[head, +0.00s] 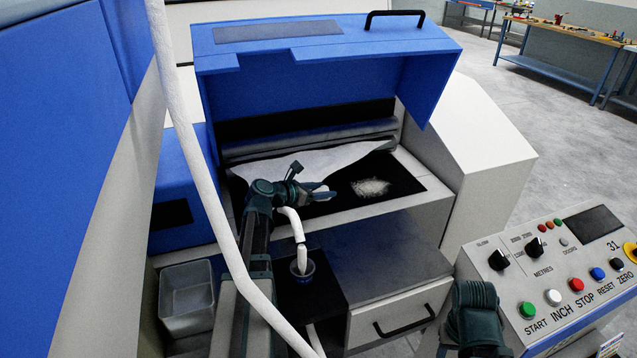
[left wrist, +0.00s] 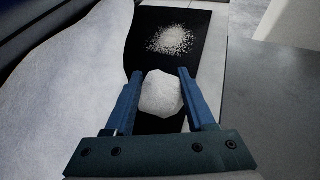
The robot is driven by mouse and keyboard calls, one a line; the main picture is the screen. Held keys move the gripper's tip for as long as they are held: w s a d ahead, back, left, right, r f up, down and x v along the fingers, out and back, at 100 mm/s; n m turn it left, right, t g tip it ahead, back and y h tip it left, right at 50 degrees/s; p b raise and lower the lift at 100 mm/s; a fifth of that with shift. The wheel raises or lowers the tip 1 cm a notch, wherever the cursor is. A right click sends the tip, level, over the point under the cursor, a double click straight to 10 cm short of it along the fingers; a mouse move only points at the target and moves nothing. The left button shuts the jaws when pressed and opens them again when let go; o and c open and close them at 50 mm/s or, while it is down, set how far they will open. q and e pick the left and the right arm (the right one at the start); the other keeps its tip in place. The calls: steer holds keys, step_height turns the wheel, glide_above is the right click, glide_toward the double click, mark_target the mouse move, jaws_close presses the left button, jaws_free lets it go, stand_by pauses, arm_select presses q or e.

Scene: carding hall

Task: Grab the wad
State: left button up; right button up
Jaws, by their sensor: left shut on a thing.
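The wad (left wrist: 161,94) is a rounded white clump between the two fingers of my left gripper (left wrist: 160,82) in the left wrist view. The fingers press on its left and right sides. In the head view my left gripper (head: 322,192) is over the dark bed of the blue-hooded machine, at the edge of the white fibre web (head: 310,160). The wad is mostly hidden by the fingers there. Part of my right arm shows at the lower right, but its gripper is not in view.
A loose pale fibre patch (head: 371,187) lies on the dark bed (head: 415,182); the blue hood (head: 320,45) is raised above. A white pipe crosses the foreground. A grey bin (head: 187,325) stands lower left, a control panel (head: 545,265) lower right. A small cup (head: 302,279) sits below my arm.

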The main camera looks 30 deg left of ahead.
arm_select(q)
steer(key=s+d, duration=0.5)
steer(key=s+d+r+p, duration=0.1)
steer(key=s+d, duration=0.2)
